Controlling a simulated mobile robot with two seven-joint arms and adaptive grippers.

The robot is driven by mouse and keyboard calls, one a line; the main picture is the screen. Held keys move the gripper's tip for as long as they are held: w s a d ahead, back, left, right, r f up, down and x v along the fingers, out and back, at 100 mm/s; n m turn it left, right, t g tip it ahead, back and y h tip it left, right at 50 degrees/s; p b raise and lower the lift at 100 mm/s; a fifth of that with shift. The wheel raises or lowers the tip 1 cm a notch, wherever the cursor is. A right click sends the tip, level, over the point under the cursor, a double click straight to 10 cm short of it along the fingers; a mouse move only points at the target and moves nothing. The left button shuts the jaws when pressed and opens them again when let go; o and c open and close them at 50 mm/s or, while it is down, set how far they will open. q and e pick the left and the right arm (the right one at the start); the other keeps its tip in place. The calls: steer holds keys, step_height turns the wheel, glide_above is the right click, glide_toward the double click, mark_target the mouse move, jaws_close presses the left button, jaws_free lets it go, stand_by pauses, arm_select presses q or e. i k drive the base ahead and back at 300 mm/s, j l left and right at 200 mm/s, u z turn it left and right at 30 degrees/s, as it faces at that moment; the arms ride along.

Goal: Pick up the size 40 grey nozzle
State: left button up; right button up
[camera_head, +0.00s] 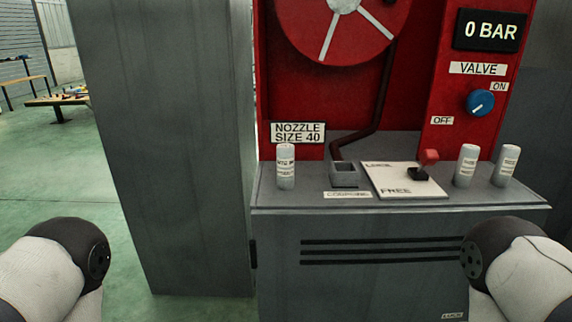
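A grey nozzle (286,167) stands upright at the left end of the grey cabinet top, just below a sign (298,133) reading "NOZZLE SIZE 40". Two similar grey nozzles stand at the right end, one (466,166) upright and one (506,167) slightly tilted in the picture. Print on all of them is too small to read. My arm links show at the lower left and lower right corners. Neither gripper is in view.
The cabinet top (400,205) also holds a square coupling socket (344,175) and a "LOCK/FREE" plate (390,184) with a red-knobbed lever (428,158). A red panel with a hose reel (345,25) and blue valve knob (480,102) rises behind. A tall grey panel (165,150) stands left.

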mark_target(503, 170)
steer(key=z, duration=1.3)
steer(key=i+l+u, duration=0.15)
steer(key=u, duration=0.15)
